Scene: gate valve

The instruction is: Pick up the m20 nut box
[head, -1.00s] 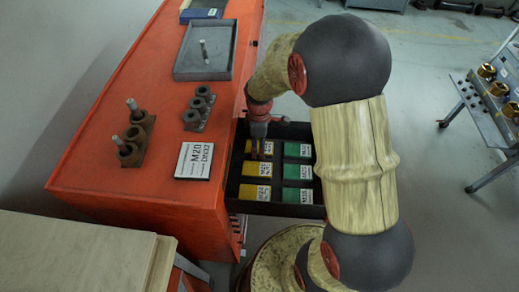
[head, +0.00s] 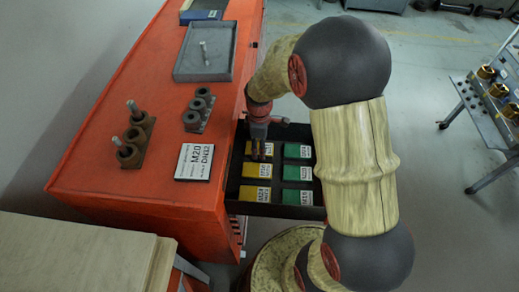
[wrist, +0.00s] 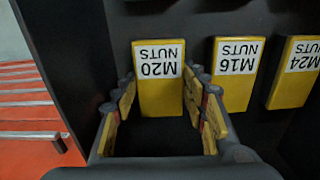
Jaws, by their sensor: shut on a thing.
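The yellow M20 nut box (wrist: 160,97) stands in the drawer, with a white label on its face, upside down in the wrist view. In the head view it is the far yellow box (head: 248,148), partly covered by my fingers. My gripper (wrist: 161,84) is shut on it, one finger pad against each side. In the head view my gripper (head: 258,155) points down into the drawer's far left part. The box appears still in its row with the other boxes.
The M16 box (wrist: 234,80) is close beside my right finger, and the M24 box (wrist: 296,75) is beyond it. Green boxes (head: 298,172) fill the drawer's right column. The dark drawer (head: 318,212) has raised walls; the orange cabinet top (head: 150,85) is to the left.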

